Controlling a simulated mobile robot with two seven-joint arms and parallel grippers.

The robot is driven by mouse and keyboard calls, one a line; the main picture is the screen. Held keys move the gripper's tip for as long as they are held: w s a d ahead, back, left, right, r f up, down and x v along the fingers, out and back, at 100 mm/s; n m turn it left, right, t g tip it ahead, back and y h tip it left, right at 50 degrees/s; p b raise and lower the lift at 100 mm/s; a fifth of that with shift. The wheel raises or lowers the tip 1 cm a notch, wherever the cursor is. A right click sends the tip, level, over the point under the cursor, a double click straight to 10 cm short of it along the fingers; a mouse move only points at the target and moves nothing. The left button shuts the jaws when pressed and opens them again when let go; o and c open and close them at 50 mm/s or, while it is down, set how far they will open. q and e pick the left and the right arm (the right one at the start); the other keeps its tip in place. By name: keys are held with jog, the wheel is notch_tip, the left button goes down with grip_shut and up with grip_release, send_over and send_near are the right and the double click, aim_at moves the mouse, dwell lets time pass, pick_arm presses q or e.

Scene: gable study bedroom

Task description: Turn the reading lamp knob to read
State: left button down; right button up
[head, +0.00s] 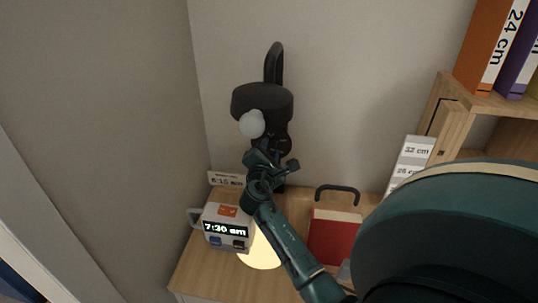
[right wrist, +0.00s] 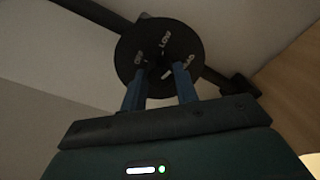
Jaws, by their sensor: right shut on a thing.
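The black reading lamp (head: 268,101) stands against the wall in the head view, with a pale round part at its front left. A pool of warm light lies on the desk below it. In the right wrist view its round black dial (right wrist: 160,35) has pale labels; one looks like LOW, and the others are hard to read. My right gripper (head: 270,149) is at the lamp below its head. The blue fingers (right wrist: 160,75) are shut on the dark knob (right wrist: 153,68) at the dial's middle. The knob's pointer cannot be made out. My left gripper is out of view.
A white clock (head: 226,227) showing 7:30 am stands on the desk (head: 193,266), left of my right forearm. A red book (head: 335,236) is to its right. A wooden shelf (head: 497,103) with binders stands at the right. Walls close in behind and left.

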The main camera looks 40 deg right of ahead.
jog(key=m+b, duration=0.1)
jog(key=m, duration=0.1)
jog(key=shift+f+m+b, duration=0.15)
jog(key=shift+m+b, duration=0.2)
jog(key=shift+m, duration=0.05)
jog(key=m+b, duration=0.1)
jog(key=m, duration=0.1)
jog(key=shift+m+t+b, duration=0.3)
jog(key=shift+b, duration=0.1)
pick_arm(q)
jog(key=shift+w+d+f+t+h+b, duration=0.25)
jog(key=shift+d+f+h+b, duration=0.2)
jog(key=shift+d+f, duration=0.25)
pick_arm(e)
jog(key=shift+m, duration=0.7)
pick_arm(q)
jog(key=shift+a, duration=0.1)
